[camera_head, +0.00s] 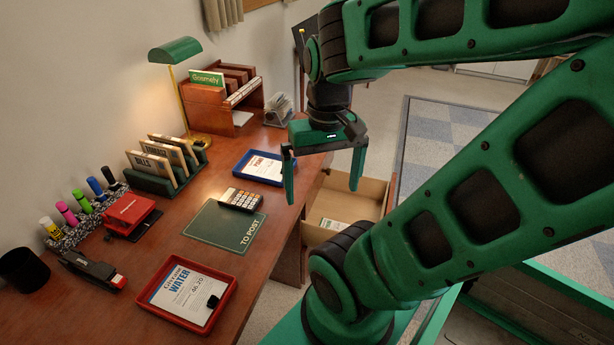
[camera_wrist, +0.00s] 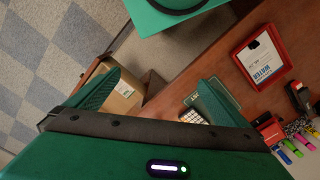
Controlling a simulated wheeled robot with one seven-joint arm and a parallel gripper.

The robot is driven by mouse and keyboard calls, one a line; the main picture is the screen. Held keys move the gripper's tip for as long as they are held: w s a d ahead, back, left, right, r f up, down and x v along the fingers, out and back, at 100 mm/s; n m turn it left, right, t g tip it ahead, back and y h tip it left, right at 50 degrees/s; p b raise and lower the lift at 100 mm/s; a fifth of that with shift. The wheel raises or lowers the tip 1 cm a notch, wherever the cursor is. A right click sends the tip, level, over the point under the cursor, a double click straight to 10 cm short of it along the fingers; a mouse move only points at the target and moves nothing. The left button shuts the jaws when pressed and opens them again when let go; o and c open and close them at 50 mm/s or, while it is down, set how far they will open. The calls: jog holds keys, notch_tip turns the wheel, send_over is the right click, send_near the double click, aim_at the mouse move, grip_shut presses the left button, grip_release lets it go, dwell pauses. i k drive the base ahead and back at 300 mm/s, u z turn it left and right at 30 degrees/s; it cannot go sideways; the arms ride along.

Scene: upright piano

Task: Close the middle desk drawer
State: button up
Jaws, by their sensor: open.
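A desk drawer (camera_head: 371,207) stands pulled out from the right side of the brown desk (camera_head: 285,225), with a small labelled item (camera_head: 333,224) inside. Whether it is the middle one cannot be told, as the other drawer fronts are hidden. Its light interior also shows in the wrist view (camera_wrist: 132,103), partly behind a finger. My gripper (camera_head: 322,196) is open and empty, pointing down. In the head view its fingers overlap the desk edge and the drawer. In the wrist view, my gripper (camera_wrist: 158,88) has its fingers wide apart, one over the drawer and one over the desk top.
The desk top holds a blue tray (camera_head: 259,168), a calculator (camera_head: 241,199), a green mat (camera_head: 224,228), a red tray (camera_head: 189,292) and a green lamp (camera_head: 176,51). Tiled floor (camera_head: 445,135) lies open beyond the drawer. My arm hides much of the right side.

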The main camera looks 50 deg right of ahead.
aim_at(374, 200)
jog(key=u, duration=1.1)
jog(key=k, duration=1.7)
jog(key=z, duration=1.9)
jog(key=i, duration=1)
jog(key=u, duration=0.05)
